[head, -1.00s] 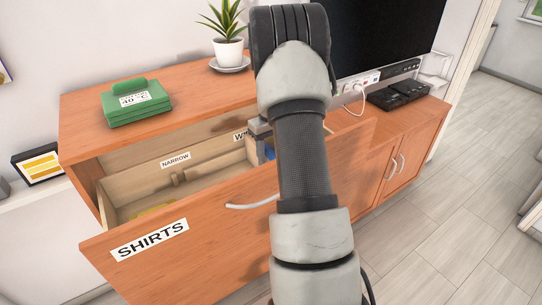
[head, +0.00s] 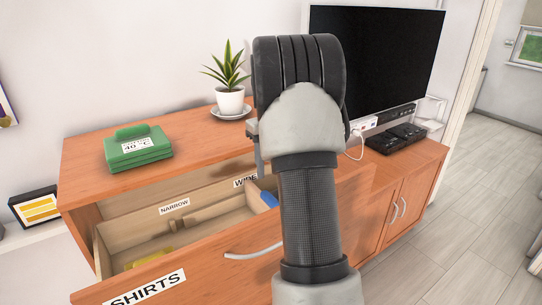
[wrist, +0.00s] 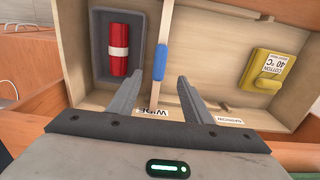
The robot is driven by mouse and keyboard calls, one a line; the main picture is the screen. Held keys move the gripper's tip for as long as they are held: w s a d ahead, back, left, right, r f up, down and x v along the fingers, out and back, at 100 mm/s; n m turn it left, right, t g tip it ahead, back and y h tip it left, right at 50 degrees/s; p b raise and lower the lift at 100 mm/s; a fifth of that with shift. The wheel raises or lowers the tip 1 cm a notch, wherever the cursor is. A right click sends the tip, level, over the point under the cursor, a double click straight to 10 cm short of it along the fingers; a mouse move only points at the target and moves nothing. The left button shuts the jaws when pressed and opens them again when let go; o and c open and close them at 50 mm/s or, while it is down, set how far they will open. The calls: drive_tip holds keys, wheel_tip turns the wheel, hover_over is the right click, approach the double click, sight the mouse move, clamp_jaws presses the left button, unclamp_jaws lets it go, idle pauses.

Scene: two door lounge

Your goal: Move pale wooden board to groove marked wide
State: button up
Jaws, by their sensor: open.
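The pale wooden board (wrist: 166,22) stands on edge across the open drawer, with a blue grip (wrist: 160,62) on its top edge. In the wrist view its near end meets the drawer wall at the label WIDE (wrist: 151,112). The label NARROW (wrist: 229,121) is farther right on that wall. My gripper (wrist: 160,82) is open above the drawer, one finger on each side of the board, with visible gaps. In the head view my arm hides most of the board; its blue grip (head: 269,199) shows beside the arm. The seating of the board's lower edge is hidden.
The drawer's left part in the wrist view holds a grey tray (wrist: 107,76) with a red roll (wrist: 118,50). A yellow block (wrist: 271,70) lies at right. A green block (head: 138,148) and a potted plant (head: 230,100) stand on the cabinet top.

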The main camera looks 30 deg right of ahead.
drive_tip(key=shift+r, duration=1.55)
